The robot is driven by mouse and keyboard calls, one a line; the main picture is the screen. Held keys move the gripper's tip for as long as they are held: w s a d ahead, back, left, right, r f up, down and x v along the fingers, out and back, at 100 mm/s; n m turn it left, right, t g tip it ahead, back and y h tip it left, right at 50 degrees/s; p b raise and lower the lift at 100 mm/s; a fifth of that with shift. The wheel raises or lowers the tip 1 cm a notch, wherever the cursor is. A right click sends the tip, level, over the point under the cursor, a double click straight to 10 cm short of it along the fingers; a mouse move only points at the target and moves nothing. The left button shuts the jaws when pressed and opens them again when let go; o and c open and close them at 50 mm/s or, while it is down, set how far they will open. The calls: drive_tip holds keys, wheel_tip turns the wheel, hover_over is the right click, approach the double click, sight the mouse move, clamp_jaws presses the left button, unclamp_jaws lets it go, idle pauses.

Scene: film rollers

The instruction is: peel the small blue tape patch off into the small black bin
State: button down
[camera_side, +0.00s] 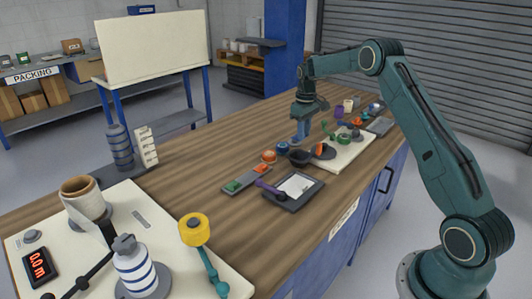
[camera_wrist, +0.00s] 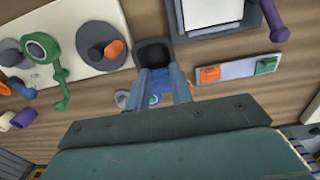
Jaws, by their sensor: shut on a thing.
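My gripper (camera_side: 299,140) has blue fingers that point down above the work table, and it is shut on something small. The small black bin (camera_side: 300,158) stands on the table just below and beside the fingertips. In the wrist view the bin (camera_wrist: 155,50) lies right beyond the fingertips, its opening partly covered by them. I see no patch inside it.
A blue roll (camera_side: 282,148) and an orange roll (camera_side: 267,156) stand left of the bin. A dark tray with a white sheet (camera_side: 296,186) and a grey strip (camera_side: 245,180) lie in front. A white board (camera_side: 350,152) with a green tool is at right.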

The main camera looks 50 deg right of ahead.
drive_tip(key=shift+w+d+f, duration=0.1)
drive_tip(key=shift+d+f, duration=0.35)
drive_tip(key=shift+f, duration=0.2)
drive_tip(key=shift+w+d+f, duration=0.1)
drive_tip(key=shift+d+f, duration=0.35)
drive_tip(key=shift+f, duration=0.2)
drive_tip(key=shift+f, duration=0.2)
drive_tip(key=shift+f, duration=2.15)
drive_tip(key=c, duration=1.1)
unclamp_jaws()
drive_tip(key=shift+c, duration=0.2)
drive_tip(key=shift+r, duration=0.1)
wheel_tip(320, 180, up, 14)
drive_tip(key=shift+w+f, duration=0.15)
drive_tip(key=shift+f, duration=0.05)
